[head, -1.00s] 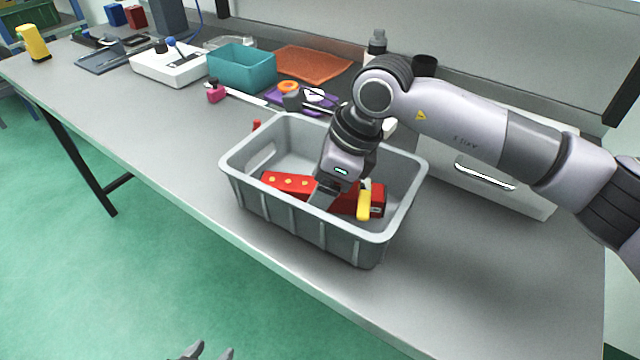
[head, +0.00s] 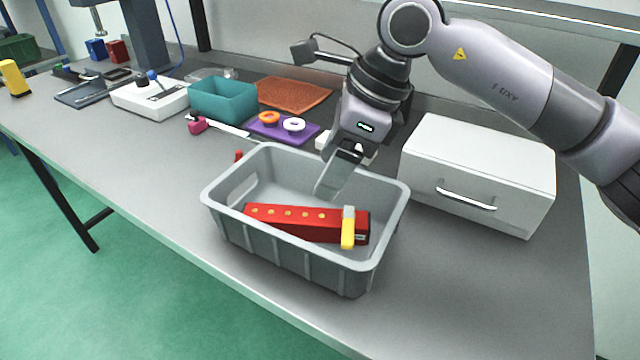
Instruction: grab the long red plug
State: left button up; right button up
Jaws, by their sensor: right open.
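A long red block (head: 290,223) with a row of yellow dots along its top lies in the grey crate (head: 300,262). A yellow and white piece (head: 348,228) rests against its right end. A small red piece (head: 238,156) shows just behind the crate's far left rim, mostly hidden; I cannot tell its length. I cannot tell from its looks which red thing is the plug. My right gripper (head: 329,190) is open and empty, pointing down over the crate, above and behind the red block and apart from it. My left gripper is out of view.
A white drawer box (head: 480,165) stands right of the crate. The table's front left is clear.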

aim_at(239, 155)
jog(key=k, duration=1)
